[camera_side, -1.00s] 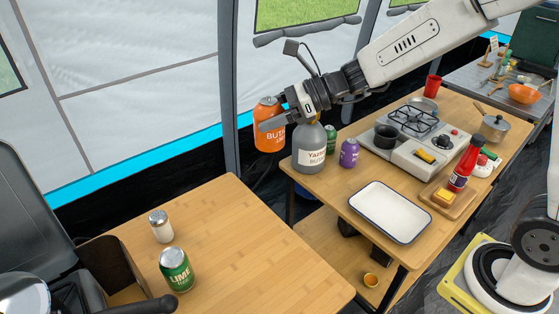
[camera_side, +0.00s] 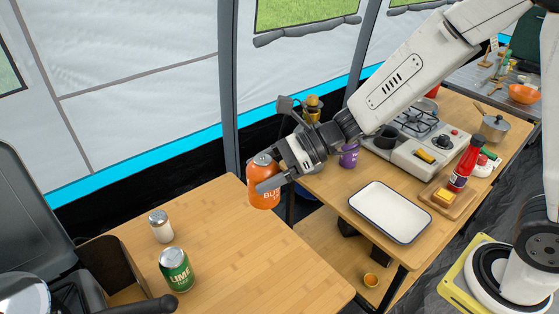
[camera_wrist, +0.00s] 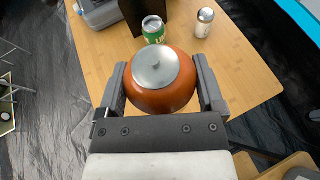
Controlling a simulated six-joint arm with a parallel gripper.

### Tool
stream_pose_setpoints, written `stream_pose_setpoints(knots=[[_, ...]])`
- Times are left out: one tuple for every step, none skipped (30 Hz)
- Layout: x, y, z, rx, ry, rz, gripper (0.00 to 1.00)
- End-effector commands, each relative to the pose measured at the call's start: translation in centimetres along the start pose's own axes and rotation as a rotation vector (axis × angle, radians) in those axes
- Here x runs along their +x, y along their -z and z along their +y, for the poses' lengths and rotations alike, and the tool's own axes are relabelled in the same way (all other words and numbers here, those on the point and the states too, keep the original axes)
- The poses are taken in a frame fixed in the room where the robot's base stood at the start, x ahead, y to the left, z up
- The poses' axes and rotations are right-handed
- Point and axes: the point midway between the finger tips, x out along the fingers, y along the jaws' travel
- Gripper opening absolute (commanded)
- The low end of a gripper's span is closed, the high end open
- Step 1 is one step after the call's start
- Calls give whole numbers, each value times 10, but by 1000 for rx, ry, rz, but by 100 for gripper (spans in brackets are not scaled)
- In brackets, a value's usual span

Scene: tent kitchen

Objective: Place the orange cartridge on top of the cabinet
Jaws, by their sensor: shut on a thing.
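The orange cartridge (camera_side: 262,184) is held upright in my gripper (camera_side: 266,186), near the far right edge of the nearer wooden cabinet top (camera_side: 232,240). In the wrist view the orange cartridge (camera_wrist: 162,92) sits between the two fingers of my gripper (camera_wrist: 163,88), which are shut on its sides. The cabinet top (camera_wrist: 105,48) shows below and beyond it in that view. I cannot tell exactly how high the cartridge is above the wood.
A green lime can (camera_side: 176,270) and a shaker (camera_side: 160,227) stand on the cabinet's left side. A dark open box (camera_side: 112,268) is beside them. The cabinet's middle and right are clear. The other table holds a white tray (camera_side: 390,212) and a stove (camera_side: 412,150).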

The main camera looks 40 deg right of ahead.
Motion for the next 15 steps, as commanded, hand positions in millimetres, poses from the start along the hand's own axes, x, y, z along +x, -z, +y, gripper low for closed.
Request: stream_pose_setpoints(knots=[[4, 10, 0, 6, -2, 3, 12], [6, 15, 0, 6, -2, 3, 12], [8, 20, 0, 6, -1, 3, 12], [10, 24, 0, 4, -1, 3, 12], [11, 28, 0, 5, -1, 2, 12], [13, 31, 0, 4, -1, 1, 12], [14, 34, 0, 4, -1, 1, 12], [15, 36, 0, 3, -1, 1, 12], [16, 39, 0, 2, -1, 1, 12], [17, 41, 0, 2, 0, 1, 12], [17, 42, 0, 2, 0, 1, 12], [18, 43, 0, 1, 1, 0, 12], [18, 44, 0, 0, 1, 0, 12], [18, 44, 0, 0, 1, 0, 12], [18, 44, 0, -1, 1, 0, 12]])
